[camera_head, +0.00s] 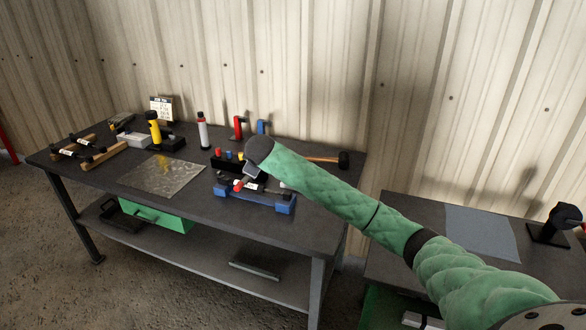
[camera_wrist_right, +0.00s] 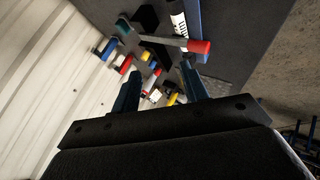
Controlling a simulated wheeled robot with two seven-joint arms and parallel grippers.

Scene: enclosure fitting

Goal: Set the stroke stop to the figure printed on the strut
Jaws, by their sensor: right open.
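The strut (camera_head: 252,185) lies in a blue cradle (camera_head: 262,204) near the front right edge of the bench, partly hidden by my right gripper. In the right wrist view the dark strut carries a white printed label (camera_wrist_right: 179,22), too small to read. A grey rod with a red end (camera_wrist_right: 198,46) crosses beside the label; I cannot tell whether it is the stroke stop. My right gripper (camera_wrist_right: 159,68) is open, its blue fingers apart with nothing gripped. In the head view it (camera_head: 247,178) is just above the cradle. My left gripper is out of view.
A yellow torch-like tool (camera_head: 154,129), a white-bodied tube (camera_head: 203,131) and a bare metal plate (camera_head: 160,176) are to the left.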

